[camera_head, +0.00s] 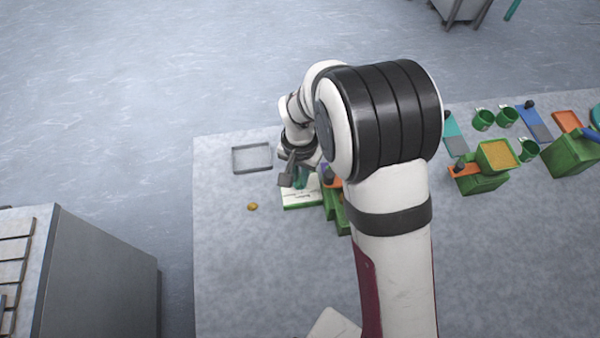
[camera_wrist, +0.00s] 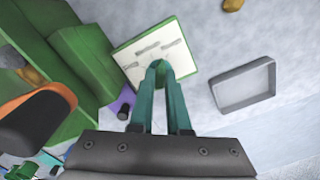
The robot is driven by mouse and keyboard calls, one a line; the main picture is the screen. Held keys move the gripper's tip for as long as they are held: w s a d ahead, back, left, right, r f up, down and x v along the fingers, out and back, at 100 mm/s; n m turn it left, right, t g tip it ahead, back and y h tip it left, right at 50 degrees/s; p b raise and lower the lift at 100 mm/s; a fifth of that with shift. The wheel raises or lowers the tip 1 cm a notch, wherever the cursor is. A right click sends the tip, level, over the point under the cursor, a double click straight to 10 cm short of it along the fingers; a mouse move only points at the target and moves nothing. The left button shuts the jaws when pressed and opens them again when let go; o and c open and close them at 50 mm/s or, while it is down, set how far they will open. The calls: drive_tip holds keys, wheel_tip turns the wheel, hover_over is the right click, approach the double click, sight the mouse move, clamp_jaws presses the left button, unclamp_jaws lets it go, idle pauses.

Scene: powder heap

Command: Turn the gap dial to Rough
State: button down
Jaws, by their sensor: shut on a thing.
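The gap dial's plate is a white square with a green edge and several grey marks, too small to read, in the wrist view (camera_wrist: 136,62). In the head view the plate (camera_head: 296,196) shows partly below my wrist. My gripper has teal fingers (camera_wrist: 158,78) that come together over the plate's near part, shut on a green piece there, which looks like the dial's knob. The fingers hide most of the knob, so I cannot tell which mark it faces. In the head view my gripper (camera_head: 301,178) stands over the plate, with its tips partly hidden.
A green machine body (camera_wrist: 85,55) with an orange part (camera_wrist: 55,97) stands left of the plate in the wrist view. An empty grey tray (camera_head: 252,158) and a small orange-brown lump (camera_head: 252,207) lie nearby. Green machines and cups (camera_head: 484,120) stand at right. The table's left front is clear.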

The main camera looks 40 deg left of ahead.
drive_tip(key=shift+m, duration=1.6)
drive_tip(key=c, duration=0.9)
unclamp_jaws()
wheel_tip(320, 180, up, 16)
drive_tip(key=shift+f, duration=0.1)
